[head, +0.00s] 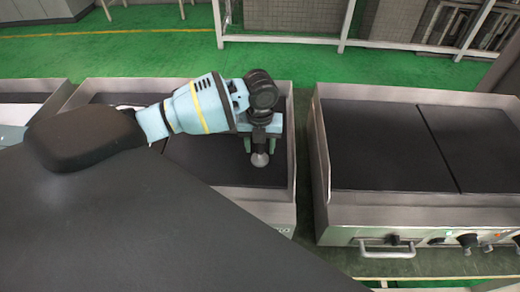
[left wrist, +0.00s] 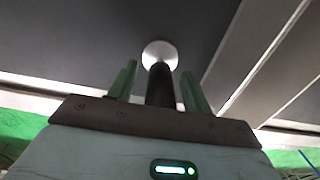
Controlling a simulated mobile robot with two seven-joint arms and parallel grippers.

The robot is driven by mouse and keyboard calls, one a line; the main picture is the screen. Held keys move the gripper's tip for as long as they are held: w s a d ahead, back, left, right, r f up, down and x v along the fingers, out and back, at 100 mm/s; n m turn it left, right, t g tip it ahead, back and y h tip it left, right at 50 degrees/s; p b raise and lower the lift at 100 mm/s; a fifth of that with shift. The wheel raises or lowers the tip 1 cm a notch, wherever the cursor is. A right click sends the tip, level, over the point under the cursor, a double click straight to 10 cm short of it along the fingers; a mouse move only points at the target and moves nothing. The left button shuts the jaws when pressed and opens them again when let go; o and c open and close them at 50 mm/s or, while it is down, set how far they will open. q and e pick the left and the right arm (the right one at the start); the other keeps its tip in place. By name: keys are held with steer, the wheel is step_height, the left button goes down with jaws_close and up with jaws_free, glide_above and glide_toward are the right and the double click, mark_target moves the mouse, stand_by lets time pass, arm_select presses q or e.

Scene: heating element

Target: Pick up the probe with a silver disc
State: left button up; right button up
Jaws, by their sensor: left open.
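The probe has a dark shaft and a round silver disc at its end (head: 260,159). It is over the dark plate of the middle griddle, below my left gripper (head: 261,146). In the left wrist view the disc (left wrist: 160,53) shows just past the green fingertips, and the shaft runs back between the two fingers. My left gripper is open, with gaps between shaft and fingers. I cannot tell whether the disc touches the plate. My right gripper is not in view.
The middle griddle (head: 212,176) has raised metal side walls close to the gripper. A second griddle (head: 390,148) with knobs and a handle stands to the right, across a narrow gap. A white rail (head: 285,40) and green floor lie behind.

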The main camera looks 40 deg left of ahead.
arm_select(q)
jaws_close()
steer(key=shift+r, duration=0.15)
steer(key=shift+r, duration=0.6)
step_height(320, 180, up, 2)
steer(key=shift+r, duration=0.2)
steer(key=s+d, duration=0.3)
steer(key=s, duration=0.4)
steer(key=s+d+r+p, duration=0.1)
steer(key=s+d, duration=0.2)
steer(key=s, duration=0.4)
steer(key=shift+s, duration=0.4)
